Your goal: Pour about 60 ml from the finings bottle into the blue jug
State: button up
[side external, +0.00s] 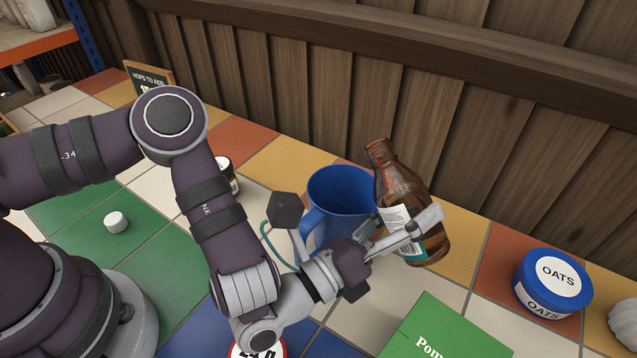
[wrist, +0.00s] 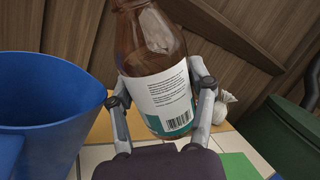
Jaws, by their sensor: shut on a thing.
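A brown glass bottle (side external: 402,184) with a white and teal label is held in my gripper (side external: 428,224). It leans a little to the left in the side external view, with its open-looking neck up; I cannot read its name. The bottle (wrist: 158,70) fills the middle of the wrist view, with a gripper finger on each side and its neck cut off by the top edge. The blue jug (side external: 340,188) stands upright just left of the bottle, its handle toward the front. The jug (wrist: 45,115) also shows at the left of the wrist view. Its inside bottom is hidden.
A blue OATS tub (side external: 553,281) stands at the right. A green box (side external: 445,335) lies at the front. A small white cap-like piece (side external: 116,222) sits on green tiles at the left. A wooden wall (side external: 300,90) runs behind the tiled counter.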

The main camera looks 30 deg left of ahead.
aim_at(423, 208)
jog(key=shift+f+n, duration=0.4)
jog(key=shift+d+f+n, duration=0.1)
jog(key=shift+d+n, duration=0.05)
jog(key=shift+n, duration=0.25)
jog(key=shift+s+d+r+n+t, duration=0.1)
jog(key=shift+d+r+n+t, duration=0.25)
jog(key=shift+r+n, duration=0.35)
jog(key=shift+d+f+n+y, duration=0.15)
jog(key=shift+f+n+y, duration=0.3)
jog(key=shift+n, duration=0.65)
jog(key=shift+d+r+n+t+y, duration=0.15)
jog(key=shift+r+n+t+y, duration=0.5)
jog(key=shift+n, duration=0.55)
jog(key=shift+a+r+n+p, duration=0.3)
jog(key=shift+a+r+n, duration=0.25)
jog(key=shift+n, duration=0.35)
jog(key=shift+r+y, duration=0.1)
jog(key=shift+y, duration=0.2)
jog(key=shift+r+n, duration=0.55)
jog(key=shift+n, duration=0.55)
jog(key=shift+s+d+r+y+p, duration=0.15)
jog(key=shift+d+y+p, duration=0.15)
jog(key=shift+d+p, duration=0.15)
